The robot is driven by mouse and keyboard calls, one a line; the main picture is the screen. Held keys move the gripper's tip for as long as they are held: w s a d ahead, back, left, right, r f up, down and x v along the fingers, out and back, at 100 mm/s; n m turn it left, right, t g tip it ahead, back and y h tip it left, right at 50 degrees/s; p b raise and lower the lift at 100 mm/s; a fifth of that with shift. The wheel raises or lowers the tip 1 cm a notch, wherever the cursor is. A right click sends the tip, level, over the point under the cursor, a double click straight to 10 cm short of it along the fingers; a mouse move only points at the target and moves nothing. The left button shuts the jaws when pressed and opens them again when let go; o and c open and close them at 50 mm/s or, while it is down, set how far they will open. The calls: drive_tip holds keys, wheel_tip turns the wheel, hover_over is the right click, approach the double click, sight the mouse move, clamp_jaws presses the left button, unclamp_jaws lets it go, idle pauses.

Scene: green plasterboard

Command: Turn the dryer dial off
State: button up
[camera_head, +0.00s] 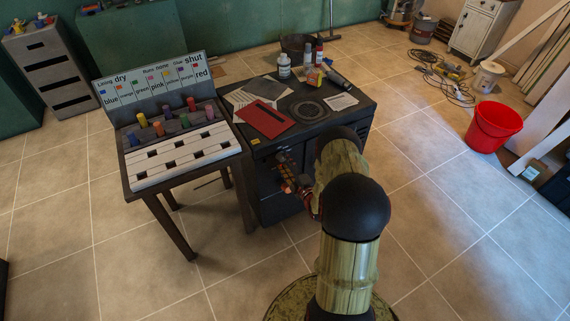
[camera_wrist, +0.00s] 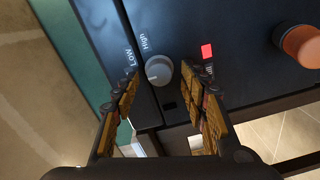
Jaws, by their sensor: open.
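The dryer dial (camera_wrist: 158,70) is a round grey knob on a dark panel in the wrist view, with the words High and Low printed beside it. A pale pointer mark shows on its face. My gripper (camera_wrist: 168,88) is open, with one gold-padded finger on each side of the dial. I see no contact between the fingers and the dial. In the head view my gripper (camera_head: 290,183) is at the front of the black cabinet (camera_head: 335,125), partly hidden by my arm. The dial is not visible there.
A red square mark (camera_wrist: 207,51) and an orange knob (camera_wrist: 302,46) are on the panel to the right of the dial. A table with a labelled board (camera_head: 150,88) stands left of the cabinet. Bottles (camera_head: 284,68) stand on the cabinet top. A red bucket (camera_head: 493,126) is on the floor at right.

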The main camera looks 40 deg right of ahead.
drive_tip(key=v, duration=1.1)
drive_tip(key=shift+s, duration=0.35)
drive_tip(key=shift+a, duration=0.1)
